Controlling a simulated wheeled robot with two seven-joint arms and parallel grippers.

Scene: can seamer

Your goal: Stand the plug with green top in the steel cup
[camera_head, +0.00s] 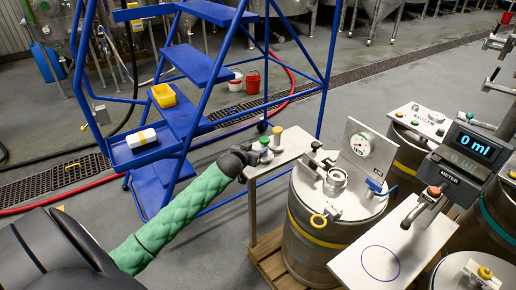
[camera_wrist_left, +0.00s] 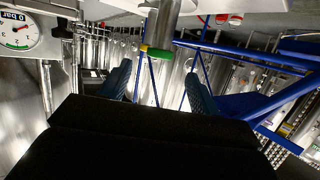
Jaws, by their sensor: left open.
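The plug with green top (camera_head: 265,142) stands upright on a pale shelf (camera_head: 290,150). My left gripper (camera_head: 252,153) is right beside it, on its left. In the left wrist view, which looks upside down, the green top (camera_wrist_left: 160,53) shows between and beyond the two open fingers of my left gripper (camera_wrist_left: 160,85). No grip on it shows. A steel cup-like fitting (camera_head: 335,178), perhaps the steel cup, sits on the lid of the steel drum to the right; I cannot see into it well. My right gripper is not in view.
A plug with yellow top (camera_head: 277,133) stands close behind the green one. The drum (camera_head: 315,235) carries a gauge plate (camera_head: 362,147), a blue-handled valve (camera_head: 379,187) and a yellow ring (camera_head: 318,220). A blue step ladder (camera_head: 190,120) stands behind my left arm.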

